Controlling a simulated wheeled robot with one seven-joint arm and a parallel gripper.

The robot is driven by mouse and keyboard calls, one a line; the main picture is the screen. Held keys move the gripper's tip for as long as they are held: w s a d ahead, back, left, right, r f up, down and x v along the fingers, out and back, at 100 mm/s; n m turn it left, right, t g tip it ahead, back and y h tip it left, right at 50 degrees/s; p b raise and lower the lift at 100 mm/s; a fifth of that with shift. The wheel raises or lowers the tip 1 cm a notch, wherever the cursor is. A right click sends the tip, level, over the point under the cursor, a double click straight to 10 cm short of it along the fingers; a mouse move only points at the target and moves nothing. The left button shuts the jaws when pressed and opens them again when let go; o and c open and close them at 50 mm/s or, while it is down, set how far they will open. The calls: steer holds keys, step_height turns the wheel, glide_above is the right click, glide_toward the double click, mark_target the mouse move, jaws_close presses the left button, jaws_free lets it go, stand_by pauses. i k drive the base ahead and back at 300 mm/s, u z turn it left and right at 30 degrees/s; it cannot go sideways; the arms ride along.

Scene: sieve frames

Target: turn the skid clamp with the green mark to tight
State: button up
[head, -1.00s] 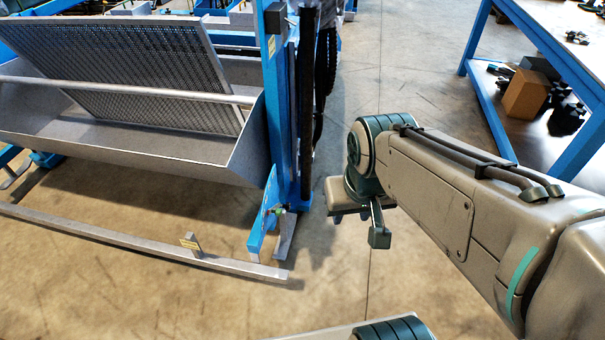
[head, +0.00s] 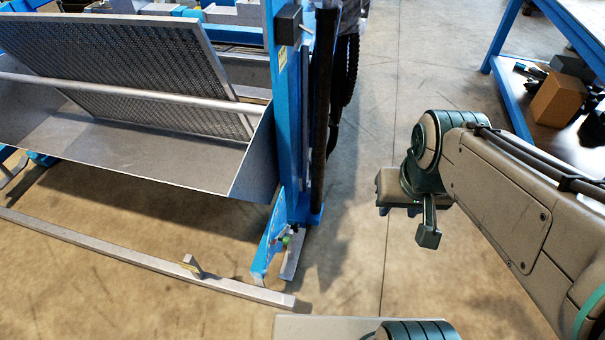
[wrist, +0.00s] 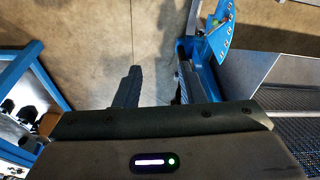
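The skid clamp with the green mark (head: 286,240) is small and low at the foot of the blue post, beside a tilted blue plate (head: 265,247). Its lever is too small to read clearly in the head view. In the head view my arm hangs to the right of the post.
The blue post (head: 289,120) stands beside a grey trough (head: 150,155) with a perforated screen (head: 140,75). A grey floor rail (head: 130,255) with a small upright tab (head: 192,265) lies in front. A blue bench (head: 505,80) is at right.

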mark_target(296, 228)
steer(key=u, duration=0.05)
steer(key=i, duration=0.15)
steer(key=u, duration=1.05)
steer(key=k, duration=0.6)
steer(key=z, duration=0.35)
steer(key=i, duration=0.95)
